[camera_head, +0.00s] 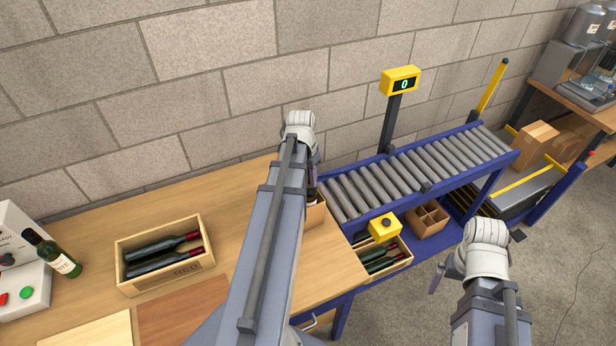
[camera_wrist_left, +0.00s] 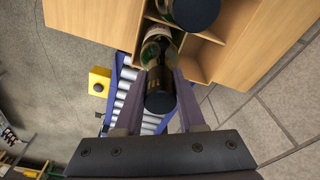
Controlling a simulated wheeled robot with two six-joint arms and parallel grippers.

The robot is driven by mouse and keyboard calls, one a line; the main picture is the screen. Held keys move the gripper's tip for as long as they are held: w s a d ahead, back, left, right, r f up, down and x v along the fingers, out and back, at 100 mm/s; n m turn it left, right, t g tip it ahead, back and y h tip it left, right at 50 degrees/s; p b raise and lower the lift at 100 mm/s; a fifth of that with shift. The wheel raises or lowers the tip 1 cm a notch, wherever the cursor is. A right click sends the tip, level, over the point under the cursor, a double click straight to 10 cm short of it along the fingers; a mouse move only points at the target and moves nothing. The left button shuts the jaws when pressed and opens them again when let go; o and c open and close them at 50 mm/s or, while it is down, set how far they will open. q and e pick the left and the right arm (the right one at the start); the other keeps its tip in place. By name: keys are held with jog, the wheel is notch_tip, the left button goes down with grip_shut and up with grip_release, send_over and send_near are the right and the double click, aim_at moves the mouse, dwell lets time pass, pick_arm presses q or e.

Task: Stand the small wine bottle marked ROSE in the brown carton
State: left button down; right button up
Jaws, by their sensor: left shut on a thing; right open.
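My left gripper (camera_wrist_left: 160,84) is shut on a dark green bottle (camera_wrist_left: 158,50) with a dark end; its label cannot be read here. In the head view my left gripper (camera_head: 315,172) is mostly hidden behind its own arm. The brown carton (camera_head: 315,215) shows only partly beside that arm, on the right part of the table. In the left wrist view the carton (camera_wrist_left: 208,36) has dividers, and the held bottle is over or at it; how deep it is cannot be told. Another dark bottle end (camera_wrist_left: 190,8) is close by. My right gripper (camera_head: 437,280) is open, away from the table.
A wooden crate (camera_head: 206,266) marked RED holds dark bottles on the table. A green bottle (camera_head: 52,252) stands at the far left by a control box. A roller conveyor (camera_head: 420,165) runs behind right. A divided carton (camera_head: 445,226) and another crate (camera_head: 400,264) are lower down.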

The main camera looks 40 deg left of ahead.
pick_arm(q)
jog(key=shift+f, duration=0.25)
grip_release()
dwell(0.7)
jog(key=shift+r, duration=0.2)
jog(key=shift+r+p, duration=4.35)
jog(key=shift+p, duration=0.1)
